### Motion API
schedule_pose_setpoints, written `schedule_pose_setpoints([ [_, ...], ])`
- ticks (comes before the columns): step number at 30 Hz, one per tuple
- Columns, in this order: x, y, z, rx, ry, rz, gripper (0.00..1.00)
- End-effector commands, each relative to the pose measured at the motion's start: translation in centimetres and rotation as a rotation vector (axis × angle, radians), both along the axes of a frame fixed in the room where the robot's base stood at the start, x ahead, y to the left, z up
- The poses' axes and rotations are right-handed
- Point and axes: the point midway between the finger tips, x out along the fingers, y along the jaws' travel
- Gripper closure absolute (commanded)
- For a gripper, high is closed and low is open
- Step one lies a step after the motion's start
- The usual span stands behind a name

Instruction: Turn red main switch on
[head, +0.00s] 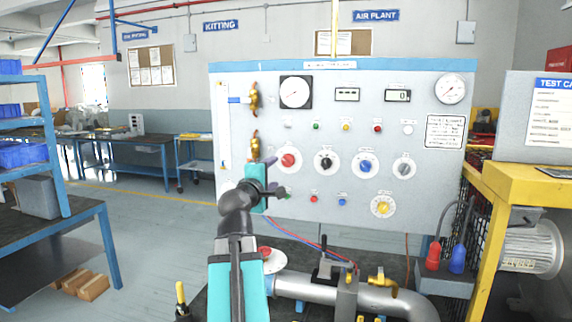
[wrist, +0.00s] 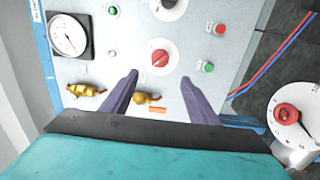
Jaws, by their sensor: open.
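The red main switch (head: 288,159) is a red rotary knob on a round white plate, low on the left half of the grey panel. In the wrist view the red knob (wrist: 160,58) sits just beyond the fingertips, midway between them. Its exact pointer angle is too small to tell. My gripper (head: 277,178) is at the panel just below and left of the knob. Its two purple fingers (wrist: 160,78) are spread apart with nothing between the tips. I cannot tell how far they are from the panel.
A black knob (head: 326,161) and a blue knob (head: 365,165) stand right of the red one. Brass valves (head: 254,146) are on its left. Below are small buttons, a silver pipe (head: 310,287) and a red round handle (wrist: 286,114) on a white dial.

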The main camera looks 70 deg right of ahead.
Motion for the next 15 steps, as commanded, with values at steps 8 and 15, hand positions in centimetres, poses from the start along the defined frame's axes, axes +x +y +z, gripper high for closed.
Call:
schedule_pose_setpoints([
  [8,0.0,-2.0,0.1,0.001,0.0,-0.002,0.46],
  [15,0.2,-4.6,0.1,0.001,0.0,-0.003,0.46],
])
